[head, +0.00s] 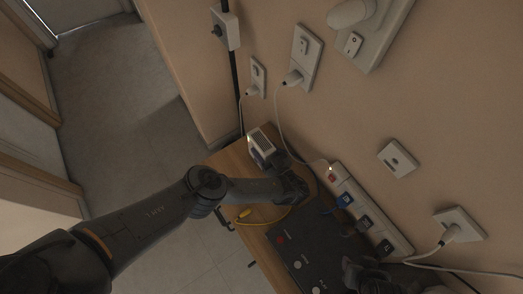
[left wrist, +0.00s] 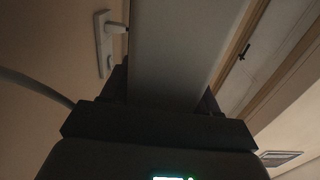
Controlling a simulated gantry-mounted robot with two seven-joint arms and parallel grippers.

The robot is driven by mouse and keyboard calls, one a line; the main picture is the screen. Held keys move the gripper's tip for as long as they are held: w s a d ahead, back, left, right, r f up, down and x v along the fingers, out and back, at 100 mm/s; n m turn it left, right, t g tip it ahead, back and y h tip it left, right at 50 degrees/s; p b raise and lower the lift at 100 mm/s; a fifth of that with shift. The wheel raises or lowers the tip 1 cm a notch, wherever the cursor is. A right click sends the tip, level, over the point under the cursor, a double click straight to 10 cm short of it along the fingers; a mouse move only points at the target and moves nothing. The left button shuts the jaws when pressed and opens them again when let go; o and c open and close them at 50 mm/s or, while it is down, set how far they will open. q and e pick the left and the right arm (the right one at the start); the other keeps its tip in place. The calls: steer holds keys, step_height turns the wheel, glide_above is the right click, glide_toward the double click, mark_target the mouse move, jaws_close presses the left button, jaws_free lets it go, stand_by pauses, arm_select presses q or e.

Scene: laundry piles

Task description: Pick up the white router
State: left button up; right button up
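The white router (head: 261,141) is a small pale box with a dark slotted face, at the far left corner of the wooden table (head: 232,160) in the head view. My left gripper (head: 272,160) is at its near side, with the fingers on it. In the left wrist view the router's pale flat side (left wrist: 182,50) stands between my two dark fingers, which close on its sides. Whether the router touches the tabletop cannot be told. Part of my right gripper (head: 365,274) shows dark at the lower right; its fingers are unclear.
A white power strip (head: 345,190) with plugs, one of them blue, lies along the wall. A black panel (head: 305,250) covers the near tabletop. A yellow cable (head: 262,222) and white cords run close to my left gripper. Wall sockets (head: 305,55) are behind. Open floor lies left.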

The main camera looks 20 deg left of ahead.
arm_select(q)
steer(key=c, duration=0.7)
steer(key=shift+r, duration=0.1)
